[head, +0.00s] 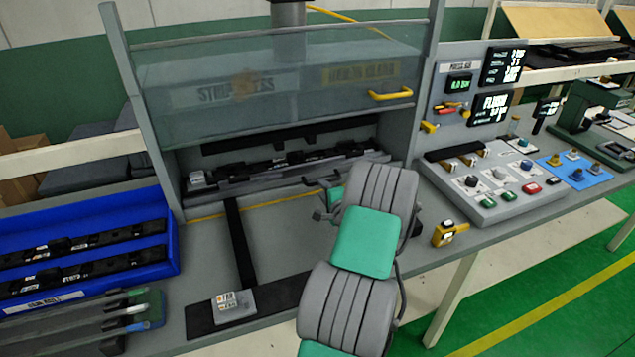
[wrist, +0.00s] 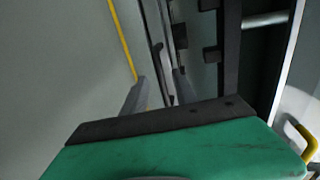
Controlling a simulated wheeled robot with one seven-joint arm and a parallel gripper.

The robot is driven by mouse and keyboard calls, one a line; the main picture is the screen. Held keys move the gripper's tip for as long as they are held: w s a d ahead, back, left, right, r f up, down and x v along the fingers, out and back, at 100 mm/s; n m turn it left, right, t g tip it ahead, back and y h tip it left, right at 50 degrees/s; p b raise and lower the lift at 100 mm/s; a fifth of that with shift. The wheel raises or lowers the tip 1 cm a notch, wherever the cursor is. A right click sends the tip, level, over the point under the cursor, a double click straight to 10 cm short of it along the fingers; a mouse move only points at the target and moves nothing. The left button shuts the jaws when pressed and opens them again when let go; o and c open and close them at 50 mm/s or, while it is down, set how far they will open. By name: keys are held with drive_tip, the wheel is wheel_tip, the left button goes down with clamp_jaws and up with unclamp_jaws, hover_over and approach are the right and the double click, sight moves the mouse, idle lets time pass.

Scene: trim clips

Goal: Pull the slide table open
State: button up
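The slide table (head: 270,180) appears to be the grey and dark fixture inside the press frame, with a long dark part lying along it. It sits back under the raised clear guard (head: 270,80). A dark rail (head: 239,245) runs from it toward the front edge of the bench. My gripper (head: 318,204) is over the bench, just in front of the right half of the fixture. Its fingers look apart and empty. In the wrist view my gripper (wrist: 160,95) points along the dark fixture edge. I cannot tell whether it touches anything, and my arm hides part of the bench.
A blue bin (head: 175,235) with dark parts stands at the left, with long tools in front. A small labelled block (head: 234,305) sits at the rail's front end. A button panel (head: 500,185) and a yellow device (head: 449,233) are at the right.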

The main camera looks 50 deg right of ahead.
sight(317, 184)
drive_tip(key=p+x, duration=0.1)
drive_tip(key=x, duration=0.4)
drive_tip(key=shift+w, duration=0.15)
drive_tip(key=shift+c, duration=0.2)
clamp_jaws()
drive_tip(key=shift+f, duration=0.1)
idle(0.9)
